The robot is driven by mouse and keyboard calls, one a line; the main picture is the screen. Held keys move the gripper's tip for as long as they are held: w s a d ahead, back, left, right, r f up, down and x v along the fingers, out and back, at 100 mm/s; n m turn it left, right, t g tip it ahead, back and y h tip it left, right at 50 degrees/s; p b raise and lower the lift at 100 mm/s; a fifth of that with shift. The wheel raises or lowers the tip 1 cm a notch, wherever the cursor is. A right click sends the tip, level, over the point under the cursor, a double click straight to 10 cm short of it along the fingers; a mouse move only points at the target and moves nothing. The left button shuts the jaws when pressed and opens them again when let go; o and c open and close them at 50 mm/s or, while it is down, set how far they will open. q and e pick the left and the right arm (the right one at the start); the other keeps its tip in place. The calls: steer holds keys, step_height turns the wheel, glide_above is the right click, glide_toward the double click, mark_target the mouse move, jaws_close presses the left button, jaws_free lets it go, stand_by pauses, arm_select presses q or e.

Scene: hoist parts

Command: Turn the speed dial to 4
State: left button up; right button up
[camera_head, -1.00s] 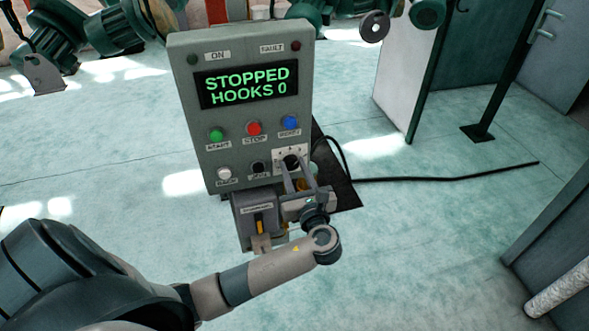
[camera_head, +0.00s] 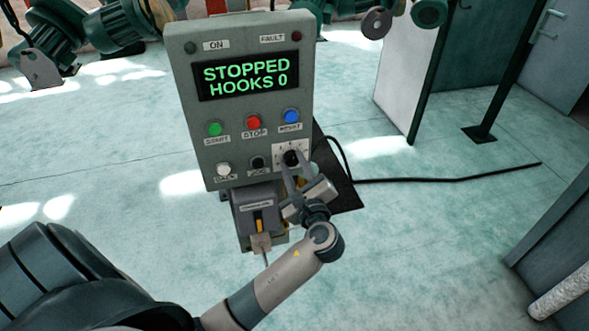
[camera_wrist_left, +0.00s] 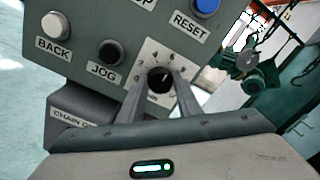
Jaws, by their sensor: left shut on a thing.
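The speed dial (camera_head: 291,157) is a black round knob on a white numbered plate, low on the right of the grey control panel (camera_head: 190,120). In the left wrist view the dial (camera_wrist_left: 159,78) sits between my fingertips, with numbers around its top. A pale mark shows on the knob, pointing roughly up and right; I cannot tell its exact number. My left gripper (camera_head: 291,162) is shut on the dial, one finger on each side, reaching up from below. It also shows in the left wrist view (camera_wrist_left: 161,84). My right gripper is not in view.
The panel display (camera_head: 247,77) reads STOPPED, HOOKS 0. Start (camera_head: 214,129), stop (camera_head: 253,122) and reset (camera_head: 291,116) buttons are above; back (camera_head: 223,170) and jog (camera_head: 258,163) are left of the dial. A grey box (camera_head: 250,200) with a yellow part sits just below. A black cable (camera_head: 440,179) lies on the floor.

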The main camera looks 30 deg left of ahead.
arm_select(q)
steer(key=n+b, duration=0.1)
steer(key=n, duration=0.1)
steer(key=n+b, duration=0.2)
steer(key=shift+f+n, duration=0.3)
steer(key=shift+f, duration=0.05)
steer(key=shift+r+n+b, duration=0.1)
steer(key=shift+n+b, duration=1.35)
steer(key=shift+n, duration=0.45)
steer(key=o, duration=1)
steer(key=shift+s, duration=0.1)
steer(key=shift+r, duration=0.1)
